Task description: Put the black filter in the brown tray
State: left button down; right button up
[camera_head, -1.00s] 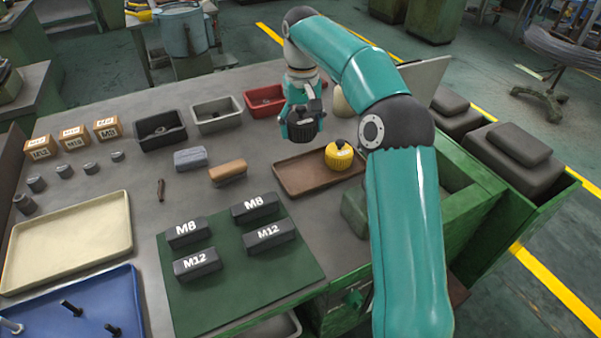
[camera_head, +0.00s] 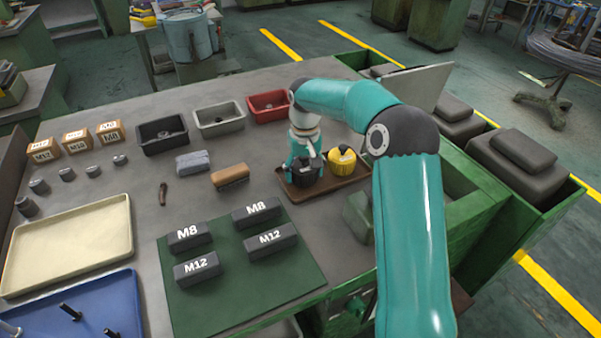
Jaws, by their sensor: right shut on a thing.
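The black filter (camera_head: 306,178) is in the left half of the brown tray (camera_head: 333,189), low down at its floor; I cannot tell whether it touches the floor. My right gripper (camera_head: 304,166) points down from above and is shut on the black filter. A yellow filter (camera_head: 342,159) stands in the right half of the tray, close beside the black one. The right arm hides part of the tray's right end. My left gripper is not in view.
A brown block (camera_head: 230,176) and a grey block (camera_head: 192,162) lie left of the tray. Red (camera_head: 268,106), grey (camera_head: 219,118) and black (camera_head: 162,133) bins stand behind. A green mat (camera_head: 240,290) with several labelled blocks lies in front.

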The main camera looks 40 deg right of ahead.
aim_at(305, 158)
jog(key=o, duration=1.6)
jog(key=shift+f, duration=0.1)
notch_tip(305, 158, up, 12)
jog(key=shift+r+p, duration=0.15)
jog(key=shift+p, duration=0.15)
jog(key=shift+s, duration=0.1)
